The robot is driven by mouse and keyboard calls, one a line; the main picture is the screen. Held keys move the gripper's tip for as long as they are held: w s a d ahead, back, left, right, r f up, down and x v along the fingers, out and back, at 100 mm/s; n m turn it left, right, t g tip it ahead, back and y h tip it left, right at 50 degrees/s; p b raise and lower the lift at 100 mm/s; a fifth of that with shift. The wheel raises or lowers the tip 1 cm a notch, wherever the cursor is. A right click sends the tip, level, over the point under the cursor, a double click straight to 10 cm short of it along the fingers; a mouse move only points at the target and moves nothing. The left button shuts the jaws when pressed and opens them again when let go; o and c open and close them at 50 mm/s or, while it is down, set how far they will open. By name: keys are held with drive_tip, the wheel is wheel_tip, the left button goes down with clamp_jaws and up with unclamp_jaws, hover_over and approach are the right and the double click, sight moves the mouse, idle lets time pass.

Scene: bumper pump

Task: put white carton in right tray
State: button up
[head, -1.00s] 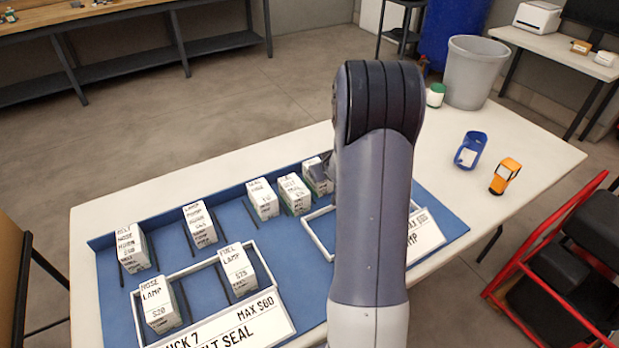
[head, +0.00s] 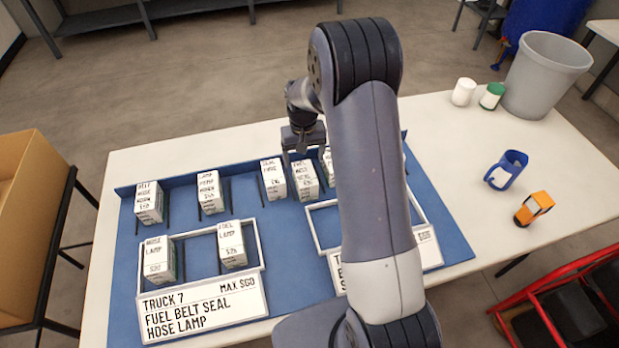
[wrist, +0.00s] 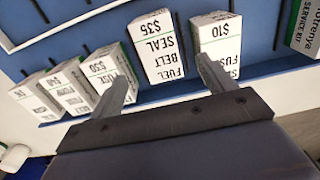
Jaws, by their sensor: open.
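Several white cartons with printed labels stand in a back row on the blue mat, including a seal-fuse carton (head: 273,180) and a fuel carton (head: 305,182). Another (head: 328,163) is partly hidden by my arm. The right tray (head: 312,229), a white-rimmed frame, is partly hidden behind my arm. My gripper (head: 294,153) is open above the back row. In the wrist view my gripper's fingers (wrist: 162,74) are apart, with a fuel belt seal carton (wrist: 158,48) beyond and between them. A $10 fuse carton (wrist: 216,38) is beside the right finger. Contact is unclear.
The left tray (head: 195,231) holds a hose lamp carton (head: 158,260) and a fuel lamp carton (head: 231,248). A blue mug (head: 506,170), an orange object (head: 534,208) and a grey bin (head: 546,75) stand on the right.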

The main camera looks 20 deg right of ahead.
sight(305, 173)
wheel_tip(305, 173, down, 10)
drive_tip(key=b, duration=0.5)
drive_tip(key=shift+s, duration=0.1)
drive_tip(key=shift+c, duration=0.6)
drive_tip(key=shift+r, duration=0.1)
drive_tip(key=c, duration=1.2)
drive_tip(key=shift+c, duration=0.2)
drive_tip(key=shift+r, duration=0.1)
